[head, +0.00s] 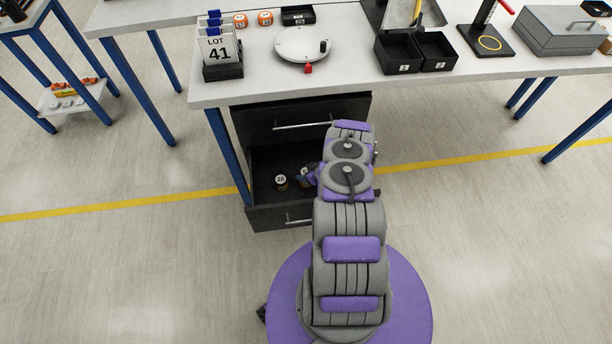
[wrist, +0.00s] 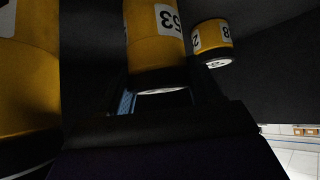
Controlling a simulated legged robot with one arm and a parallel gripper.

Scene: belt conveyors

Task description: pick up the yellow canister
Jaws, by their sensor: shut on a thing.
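In the wrist view, a yellow canister with a black band and a white label reading 53 (wrist: 153,35) stands directly at my gripper (wrist: 155,100). My gripper is shut on this canister; the fingers are dark and only partly visible. A second, smaller-looking yellow canister (wrist: 212,38), its label partly cut off, is to the right. A large yellow canister (wrist: 25,85) fills the left side, close to the camera. In the head view my gripper (head: 308,176) is inside the open drawer, largely hidden by my arm. A dark-topped canister marked 28 (head: 281,181) stands beside it.
The open black drawer (head: 263,217) sits under the workbench (head: 352,80), below a closed upper drawer (head: 290,118). Drawer walls surround my gripper. On the bench are a round turntable (head: 301,45), black bins (head: 397,54) and a LOT 41 sign (head: 217,50).

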